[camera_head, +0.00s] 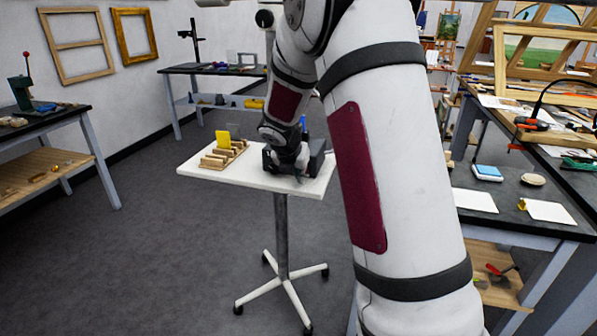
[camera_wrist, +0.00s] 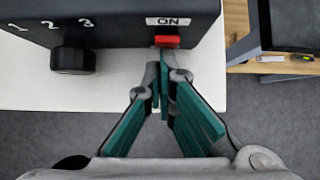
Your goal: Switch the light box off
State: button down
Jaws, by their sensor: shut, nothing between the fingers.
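A dark box (camera_wrist: 115,25) with a red switch (camera_wrist: 167,41) under an "ON" label (camera_wrist: 168,21) fills the top of the wrist view. A black knob (camera_wrist: 73,57) marked 1, 2, 3 is on its left part. In the head view the box (camera_head: 317,160) stands on a small white table (camera_head: 225,176), partly hidden by my arm. My gripper (camera_wrist: 163,78) is shut and empty, its fingertips just below the red switch in the wrist view. I cannot tell whether they touch it. No lit surface shows.
A wooden rack (camera_head: 222,156) with a yellow card (camera_head: 223,139) stands left of the box. A cluttered dark workbench (camera_head: 520,195) stands to the right, others at left and back. The grey floor (camera_head: 150,250) at left is clear.

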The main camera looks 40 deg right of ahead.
jog(key=shift+r, duration=0.15)
jog(key=shift+r+p, duration=0.7)
jog(key=shift+p, duration=0.3)
jog(key=shift+a, duration=0.1)
